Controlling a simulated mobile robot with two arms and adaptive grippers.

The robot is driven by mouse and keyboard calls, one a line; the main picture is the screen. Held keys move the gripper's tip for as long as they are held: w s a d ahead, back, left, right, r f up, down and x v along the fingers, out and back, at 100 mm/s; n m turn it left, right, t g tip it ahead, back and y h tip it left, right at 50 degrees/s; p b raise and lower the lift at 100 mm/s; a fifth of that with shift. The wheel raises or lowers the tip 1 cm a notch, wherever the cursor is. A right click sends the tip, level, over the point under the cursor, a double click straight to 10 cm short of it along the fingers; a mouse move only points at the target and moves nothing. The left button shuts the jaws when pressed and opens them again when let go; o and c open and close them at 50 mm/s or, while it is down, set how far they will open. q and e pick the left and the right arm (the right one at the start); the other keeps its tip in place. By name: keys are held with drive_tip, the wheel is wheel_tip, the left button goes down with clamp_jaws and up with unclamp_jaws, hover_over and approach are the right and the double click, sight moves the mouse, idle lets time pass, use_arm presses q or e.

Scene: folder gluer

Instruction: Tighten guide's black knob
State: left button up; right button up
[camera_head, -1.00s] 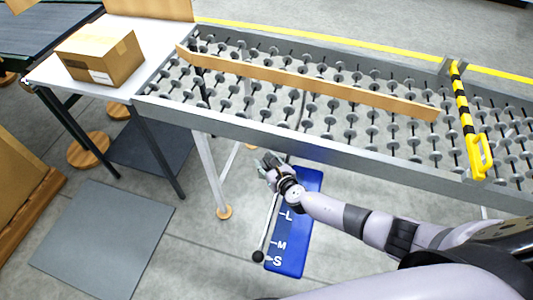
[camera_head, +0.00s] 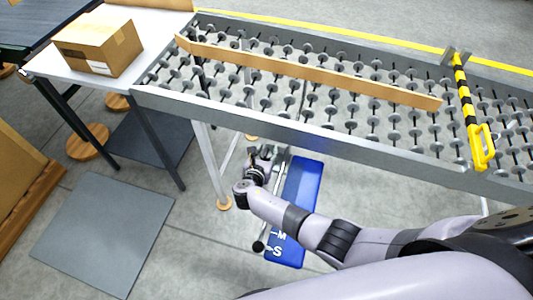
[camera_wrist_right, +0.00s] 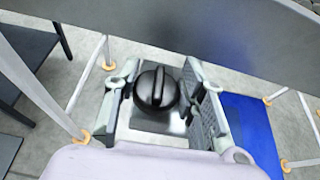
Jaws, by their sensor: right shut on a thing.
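The black knob (camera_wrist_right: 157,90) shows in the right wrist view, round with a raised grip ridge, in front of a shiny metal plate (camera_wrist_right: 158,126). My right gripper (camera_wrist_right: 163,95) has a finger on each side of the knob and is shut on it. In the head view the right gripper (camera_head: 265,156) is at the conveyor's near side, below its side rail, and the knob is hidden there. The long wooden guide (camera_head: 310,73) lies across the conveyor rollers. My left gripper is not in view.
The roller conveyor (camera_head: 330,143) has a grey side rail just above my right gripper. A blue board (camera_head: 308,190) marked M and S lies below, beside a rod with a black ball end (camera_head: 258,246). A cardboard box (camera_head: 100,45) sits on the white table at left.

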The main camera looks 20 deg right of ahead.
drive_tip(key=shift+w+a+r+h, duration=0.1)
drive_tip(key=shift+w+r+h, duration=0.1)
drive_tip(key=shift+h, duration=0.1)
drive_tip(key=o, duration=0.8)
drive_tip(key=shift+c, duration=0.2)
drive_tip(key=o, duration=0.4)
drive_tip(key=shift+s+f, duration=0.1)
drive_tip(key=shift+f, duration=0.05)
drive_tip(key=shift+s, duration=0.1)
drive_tip(key=v, duration=1.2)
